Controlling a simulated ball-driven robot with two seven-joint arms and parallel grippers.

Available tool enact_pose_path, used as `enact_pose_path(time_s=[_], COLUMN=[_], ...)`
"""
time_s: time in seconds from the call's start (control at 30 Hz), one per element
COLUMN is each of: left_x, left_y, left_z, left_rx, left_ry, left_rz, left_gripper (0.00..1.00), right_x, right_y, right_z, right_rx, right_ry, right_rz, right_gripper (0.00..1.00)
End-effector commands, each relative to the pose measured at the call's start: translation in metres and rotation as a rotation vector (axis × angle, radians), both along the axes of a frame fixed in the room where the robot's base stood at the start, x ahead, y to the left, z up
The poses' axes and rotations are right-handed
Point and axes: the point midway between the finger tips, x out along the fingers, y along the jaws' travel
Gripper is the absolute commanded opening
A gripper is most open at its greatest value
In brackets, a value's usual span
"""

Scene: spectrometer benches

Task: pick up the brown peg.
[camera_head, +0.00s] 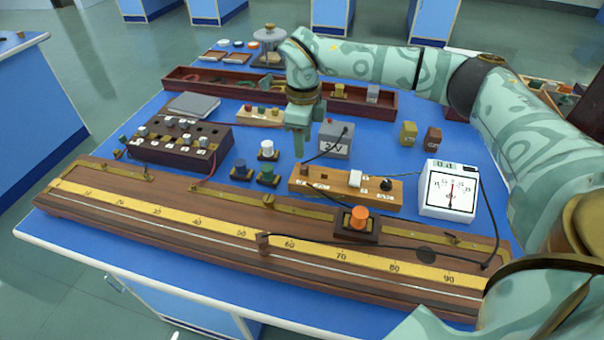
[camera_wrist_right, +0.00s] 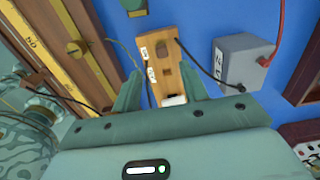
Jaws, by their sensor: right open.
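A small brown piece that looks like the brown peg (camera_head: 305,170) stands at the left end of a wooden board (camera_head: 335,190). A brown piece on the board also shows in the wrist view (camera_wrist_right: 162,50), beyond my fingertips. I cannot tell its exact shape. A separate brown block (camera_head: 432,138) stands at the back right beside a yellow block (camera_head: 409,134). My right gripper (camera_head: 299,150) points down above the bench, between a white-topped terminal and the grey 2V box. My left gripper is not in view.
The white-topped terminal (camera_head: 267,150) and the grey 2V box (camera_head: 334,140) flank the gripper. Black cables run from the 2V box to the board. A white meter (camera_head: 449,190) stands right, and a long scale (camera_head: 250,233) lies in front.

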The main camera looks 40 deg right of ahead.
Motion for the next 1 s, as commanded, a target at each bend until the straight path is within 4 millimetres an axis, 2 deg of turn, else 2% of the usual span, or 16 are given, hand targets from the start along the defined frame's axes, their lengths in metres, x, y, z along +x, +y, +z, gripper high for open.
enact_pose_path(time_s=[0.03,0.33,0.6,0.83,0.87,1.0], left_x=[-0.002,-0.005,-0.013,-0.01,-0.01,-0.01], left_y=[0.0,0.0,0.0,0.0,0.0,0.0], left_z=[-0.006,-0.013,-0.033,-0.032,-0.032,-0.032], left_rx=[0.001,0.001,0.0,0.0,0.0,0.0], left_ry=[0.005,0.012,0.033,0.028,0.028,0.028], left_rz=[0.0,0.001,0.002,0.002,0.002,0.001], left_gripper=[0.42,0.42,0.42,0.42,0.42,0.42], right_x=[0.0,0.001,0.0,0.001,0.001,0.001], right_y=[0.0,-0.001,-0.004,-0.004,-0.004,-0.004], right_z=[-0.014,-0.037,-0.08,-0.079,-0.079,-0.079], right_rx=[0.0,0.001,0.002,0.001,0.001,0.001], right_ry=[0.004,-0.001,0.003,-0.002,-0.002,-0.002], right_rz=[0.001,0.001,0.001,0.001,0.001,0.001], right_gripper=[0.44,0.44,0.44,0.44,0.38,0.0])
